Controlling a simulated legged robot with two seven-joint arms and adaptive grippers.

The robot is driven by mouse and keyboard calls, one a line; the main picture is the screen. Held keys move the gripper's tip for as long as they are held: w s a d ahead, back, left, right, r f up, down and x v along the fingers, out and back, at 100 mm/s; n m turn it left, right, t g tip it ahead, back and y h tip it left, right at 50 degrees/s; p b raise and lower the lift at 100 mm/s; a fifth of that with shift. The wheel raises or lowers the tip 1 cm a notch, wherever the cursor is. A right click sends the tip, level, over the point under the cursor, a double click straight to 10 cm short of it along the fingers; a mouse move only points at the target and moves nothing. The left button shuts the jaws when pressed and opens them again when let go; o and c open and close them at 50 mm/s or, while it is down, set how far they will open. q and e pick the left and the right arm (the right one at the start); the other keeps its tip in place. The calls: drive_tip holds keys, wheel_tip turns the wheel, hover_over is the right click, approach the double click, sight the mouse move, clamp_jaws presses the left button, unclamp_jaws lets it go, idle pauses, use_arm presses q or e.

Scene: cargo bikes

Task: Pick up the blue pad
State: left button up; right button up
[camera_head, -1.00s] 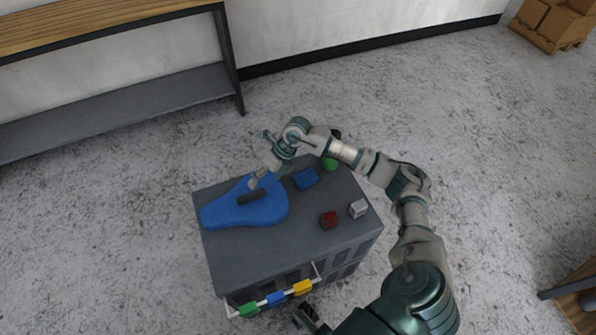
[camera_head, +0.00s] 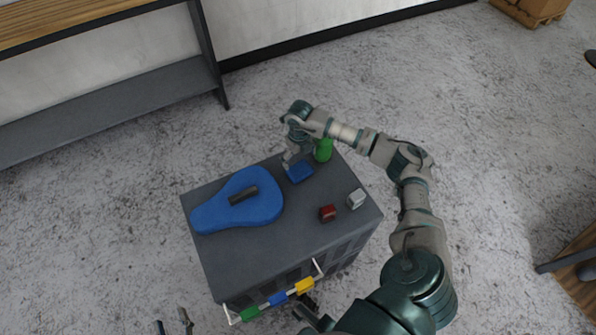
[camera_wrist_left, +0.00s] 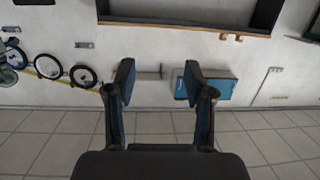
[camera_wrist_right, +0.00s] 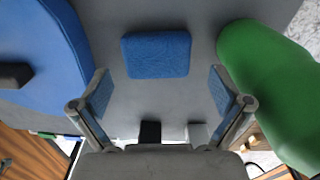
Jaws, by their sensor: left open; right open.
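The blue pad (camera_head: 300,174) is a small rounded rectangle lying flat on the grey cabinet top (camera_head: 285,240), near its far edge. It also shows in the right wrist view (camera_wrist_right: 157,55), lying between and beyond the finger lines. My right gripper (camera_head: 297,162) is open and empty, just above the pad, pointing down; part of the pad is hidden behind it in the head view. A gap to the pad seems to remain. My left gripper (camera_head: 173,325) is open and empty at the bottom left, off the cabinet; its wrist view faces a far wall.
A large blue saddle-shaped piece (camera_head: 255,207) with a dark bar (camera_head: 243,194) lies left of the pad. A red block (camera_head: 327,213) and a white block (camera_head: 356,199) sit nearer; the cabinet's middle is clear.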

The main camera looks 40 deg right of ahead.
sight(298, 167)
drive_tip(key=shift+f, duration=0.45)
drive_tip(key=f, duration=0.1)
drive_tip(key=f+b, duration=0.1)
drive_tip(key=f, duration=0.1)
drive_tip(key=shift+w+a+f+b, duration=0.1)
drive_tip(key=shift+a+f+b, duration=0.15)
drive_tip(key=shift+f+b, duration=0.05)
drive_tip(key=shift+f, duration=0.3)
use_arm(q)
drive_tip(key=r+t, duration=0.2)
drive_tip(key=r, duration=0.1)
drive_tip(key=r+t, duration=0.1)
drive_tip(key=shift+w+d+r+h, duration=0.2)
drive_tip(key=shift+w+h, duration=0.05)
drive_tip(key=shift+h, duration=0.15)
use_arm(e)
drive_tip(key=shift+d, duration=0.1)
drive_tip(key=c, duration=0.7)
use_arm(q)
drive_tip(key=shift+w+f, duration=0.1)
drive_tip(key=shift+w, duration=0.05)
